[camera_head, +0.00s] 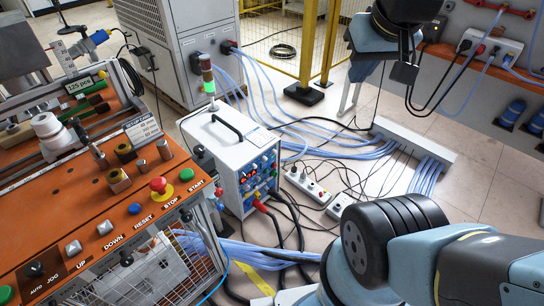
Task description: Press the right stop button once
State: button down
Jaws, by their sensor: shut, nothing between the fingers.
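The red mushroom stop button (159,186) stands on a yellow ring on the orange control panel (60,215) at left. STOP is printed just in front of it. It is the only red stop button I can make out. The green START button (187,174) is to its right and the blue RESET button (135,208) to its left. What looks like my gripper (346,106) hangs at the top, right of centre, with pale fingers together and empty. It is far to the right of the panel and touches nothing.
A grey-white control box (228,150) with a lit green lamp stands right of the panel. Blue hoses and black cables run over the floor. A yellow post (307,45) and a grey cabinet (172,45) stand behind. A socket box (490,46) is at upper right.

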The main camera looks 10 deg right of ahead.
jog(key=w, duration=0.1)
jog(key=m+t, duration=0.4)
jog(key=m, duration=1)
send_over(275, 166)
jog(key=s+d, duration=0.1)
jog(key=d, duration=0.5)
notch_tip(275, 166, down, 27)
jog(key=w+d+f+m+t, duration=0.15)
jog(key=f+m, duration=0.25)
jog(key=f, duration=1.1)
jog(key=w+f+m+t, duration=0.1)
jog(key=w+f+m, duration=0.25)
jog(key=f, duration=1.25)
jog(key=s+f+m+t+h, duration=0.1)
jog(key=s+f+m, duration=0.4)
jog(key=f, duration=0.8)
jog(key=s+f+m+t, duration=0.1)
jog(key=s+f+m, duration=0.4)
jog(key=s+f, duration=0.5)
notch_tip(275, 166, down, 4)
jog(key=shift+r+h, duration=0.1)
jog(key=shift+h, duration=0.3)
jog(key=shift+w+a+m, duration=0.1)
jog(key=shift+a+m, duration=0.05)
jog(key=shift+m, duration=0.1)
jog(key=w+a, duration=0.5)
jog(key=w, duration=0.2)
